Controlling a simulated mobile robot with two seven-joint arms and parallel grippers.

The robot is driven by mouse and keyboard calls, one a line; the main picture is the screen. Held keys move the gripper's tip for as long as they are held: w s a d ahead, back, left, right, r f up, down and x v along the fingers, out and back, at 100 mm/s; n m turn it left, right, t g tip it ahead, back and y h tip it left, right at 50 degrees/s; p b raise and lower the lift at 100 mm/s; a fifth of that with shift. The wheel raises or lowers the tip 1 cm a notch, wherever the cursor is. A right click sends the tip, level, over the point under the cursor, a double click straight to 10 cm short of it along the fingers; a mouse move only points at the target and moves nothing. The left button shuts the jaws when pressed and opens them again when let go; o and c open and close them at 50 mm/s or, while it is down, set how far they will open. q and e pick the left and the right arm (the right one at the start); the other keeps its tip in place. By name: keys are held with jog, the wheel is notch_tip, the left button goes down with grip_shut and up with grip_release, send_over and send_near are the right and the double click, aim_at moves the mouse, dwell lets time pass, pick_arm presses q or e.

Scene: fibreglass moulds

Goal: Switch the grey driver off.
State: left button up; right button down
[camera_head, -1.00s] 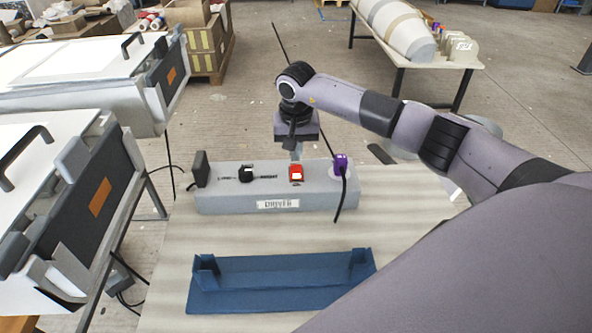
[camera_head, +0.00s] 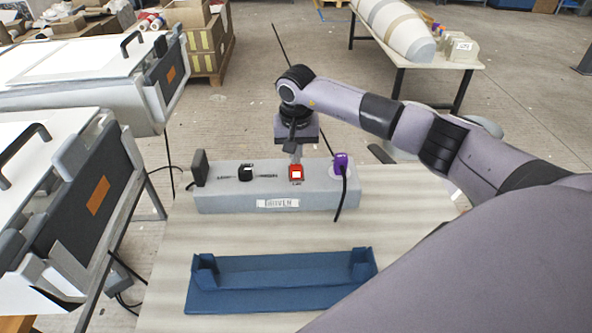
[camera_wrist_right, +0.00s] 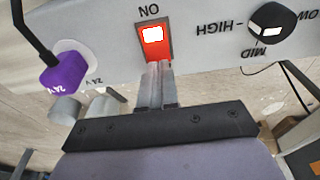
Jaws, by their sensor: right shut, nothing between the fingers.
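The grey driver (camera_head: 230,203) is a long box on the table, with a label on its front. Its red rocker switch (camera_head: 296,173) has a bright white face and also shows in the right wrist view (camera_wrist_right: 153,36), beside the word ON. My right gripper (camera_head: 296,157) is shut and empty, pointing down at the switch from its far side. In the wrist view its fingertips (camera_wrist_right: 158,68) overlap the switch's lower end; I cannot tell whether they touch. My left gripper is not in view.
A black knob (camera_head: 246,173) marked HIGH and MID sits left of the switch. A purple 24 V plug (camera_head: 340,164) with a black cable is to its right. A blue tray (camera_head: 280,297) lies in front on the table (camera_head: 410,215).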

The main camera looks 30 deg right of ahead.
jog(key=shift+f, duration=0.45)
jog(key=shift+r, duration=0.1)
jog(key=shift+r+p, duration=2.2)
jog(key=shift+r, duration=1.3)
